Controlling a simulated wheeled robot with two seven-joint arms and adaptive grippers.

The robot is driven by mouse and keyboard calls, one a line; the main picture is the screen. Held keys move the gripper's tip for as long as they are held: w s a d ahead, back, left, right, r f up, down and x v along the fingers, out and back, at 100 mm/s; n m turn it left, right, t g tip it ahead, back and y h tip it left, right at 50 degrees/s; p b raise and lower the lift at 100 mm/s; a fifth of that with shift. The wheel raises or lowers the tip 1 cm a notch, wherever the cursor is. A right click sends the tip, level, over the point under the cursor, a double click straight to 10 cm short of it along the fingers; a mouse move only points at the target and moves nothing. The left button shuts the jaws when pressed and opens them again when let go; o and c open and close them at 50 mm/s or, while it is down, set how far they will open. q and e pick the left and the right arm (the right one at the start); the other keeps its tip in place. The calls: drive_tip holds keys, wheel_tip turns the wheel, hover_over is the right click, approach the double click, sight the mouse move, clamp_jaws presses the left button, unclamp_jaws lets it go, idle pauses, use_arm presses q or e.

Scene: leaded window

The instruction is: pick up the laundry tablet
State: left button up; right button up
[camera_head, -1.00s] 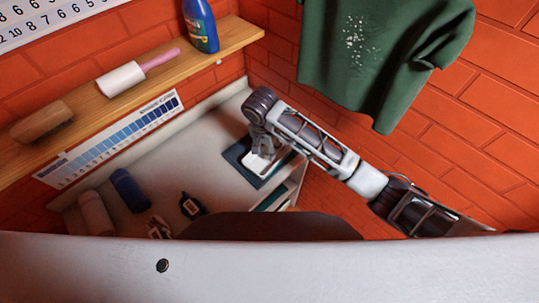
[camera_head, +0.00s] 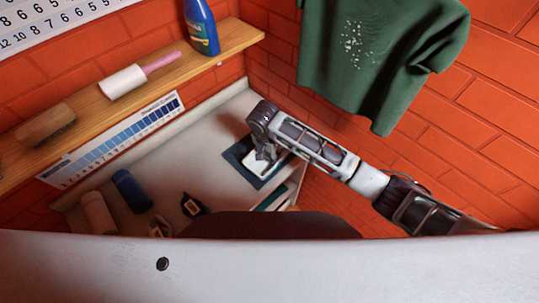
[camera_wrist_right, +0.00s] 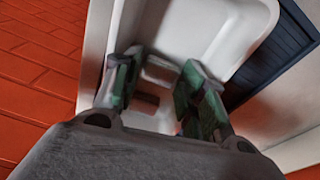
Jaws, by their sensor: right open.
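In the right wrist view, a small pale block with a reddish-brown part below it (camera_wrist_right: 158,73), which looks like the laundry tablet, lies in a white tray (camera_wrist_right: 235,35). My right gripper (camera_wrist_right: 160,90) is open, with a green-padded finger on either side of the block. I cannot tell whether the fingers touch it. In the head view, my right gripper (camera_head: 264,154) is low over the same white tray (camera_head: 256,168), which sits on a dark blue mat (camera_head: 232,155). The gripper hides the tablet there. My left gripper is not in view.
A wooden shelf (camera_head: 85,92) above the counter (camera_head: 165,165) holds a brush (camera_head: 45,123), a lint roller (camera_head: 122,82) and a blue bottle (camera_head: 201,25). Rolled towels (camera_head: 130,188) and a small dark item (camera_head: 193,206) stand left. A green shirt (camera_head: 375,60) hangs behind my arm.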

drive_tip(key=shift+f, duration=0.25)
drive_tip(key=shift+c, duration=0.2)
drive_tip(key=c, duration=0.4)
drive_tip(key=shift+c, duration=0.2)
drive_tip(key=shift+r, duration=0.1)
wheel_tip(320, 180, up, 9)
drive_tip(key=shift+f+b, duration=0.2)
drive_tip(key=shift+b, duration=0.5)
drive_tip(key=shift+r, duration=0.65)
drive_tip(key=shift+c, duration=0.4)
drive_tip(key=shift+d, duration=0.1)
